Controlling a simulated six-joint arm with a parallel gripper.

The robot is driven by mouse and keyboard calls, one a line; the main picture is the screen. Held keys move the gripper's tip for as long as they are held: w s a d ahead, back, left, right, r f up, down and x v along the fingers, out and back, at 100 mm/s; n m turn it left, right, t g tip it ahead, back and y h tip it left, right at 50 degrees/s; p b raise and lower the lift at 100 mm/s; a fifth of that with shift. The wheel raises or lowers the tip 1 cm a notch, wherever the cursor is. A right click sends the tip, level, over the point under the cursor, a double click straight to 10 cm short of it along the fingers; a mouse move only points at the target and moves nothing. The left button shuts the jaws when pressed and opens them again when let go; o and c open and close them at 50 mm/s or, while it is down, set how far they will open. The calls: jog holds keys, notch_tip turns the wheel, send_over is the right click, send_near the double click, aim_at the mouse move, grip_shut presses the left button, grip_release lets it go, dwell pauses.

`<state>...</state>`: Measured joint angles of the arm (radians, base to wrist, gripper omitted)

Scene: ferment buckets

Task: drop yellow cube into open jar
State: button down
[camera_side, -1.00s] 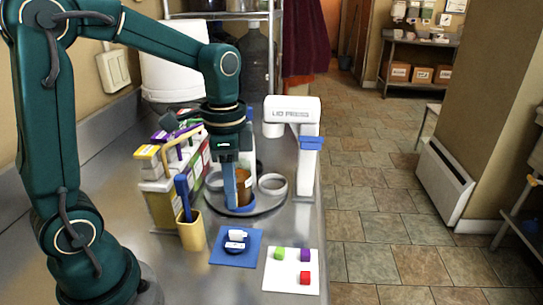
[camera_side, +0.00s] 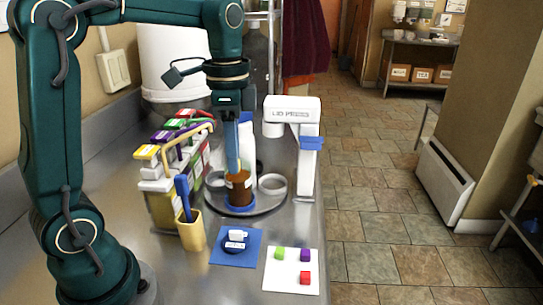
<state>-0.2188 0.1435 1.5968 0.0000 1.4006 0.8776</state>
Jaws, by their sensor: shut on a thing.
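The open jar is an amber-brown jar (camera_side: 238,190) with a pale label, standing upright on a blue ring of the round grey turntable (camera_side: 265,208). My gripper (camera_side: 234,170) points straight down, with its blue fingers at the jar's mouth. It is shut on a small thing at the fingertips. Only a small yellowish patch, the yellow cube (camera_side: 241,173), seems to show there; the rest is hidden by the fingers and jar rim. I cannot tell how far the fingertips reach inside the mouth.
A white card (camera_side: 291,285) holds green, purple and red cubes. A blue mat (camera_side: 224,259) with a small dark and white object lies beside it. A white stand (camera_side: 307,165) rises right of the turntable. A yellow cup (camera_side: 191,234) and box rack (camera_side: 160,205) stand left.

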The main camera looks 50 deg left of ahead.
jog(key=w+a+r, duration=0.4)
jog(key=r, duration=0.2)
notch_tip(320, 180, down, 6)
jog(key=w+a, duration=0.1)
jog(key=a, duration=0.1)
jog(key=shift+n, duration=0.4)
dwell(0.5)
jog(key=c, duration=0.7)
grip_release()
jog(key=shift+r, duration=0.15)
notch_tip(320, 180, up, 5)
jog(key=shift+f, duration=0.1)
